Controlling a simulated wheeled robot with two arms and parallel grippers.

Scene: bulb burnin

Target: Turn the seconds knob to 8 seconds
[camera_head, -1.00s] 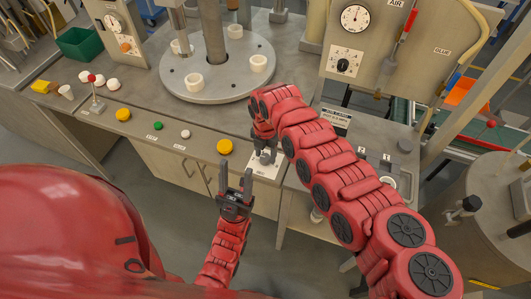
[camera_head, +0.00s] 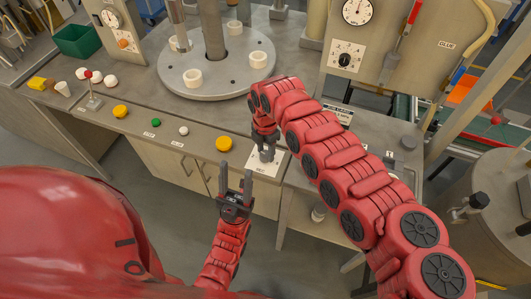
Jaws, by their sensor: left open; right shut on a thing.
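A small grey knob (camera_head: 267,154) stands on a white plate (camera_head: 261,169) at the front edge of the bench; the plate's marks are too small to read. My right gripper (camera_head: 266,148) reaches down over this plate and is shut on the knob. The gripper and arm partly hide it, so its pointer setting cannot be told. My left gripper (camera_head: 237,182) is open and empty, in front of the bench, below and to the left of the plate. Another knob, black on a white dial plate (camera_head: 345,59), is on the upright cabinet at the back.
A yellow button (camera_head: 224,143), a green button (camera_head: 155,122) and a red-topped lever (camera_head: 92,88) lie along the bench front. A round grey turntable (camera_head: 216,75) with white cups stands behind. A gauge (camera_head: 358,11) is on the cabinet.

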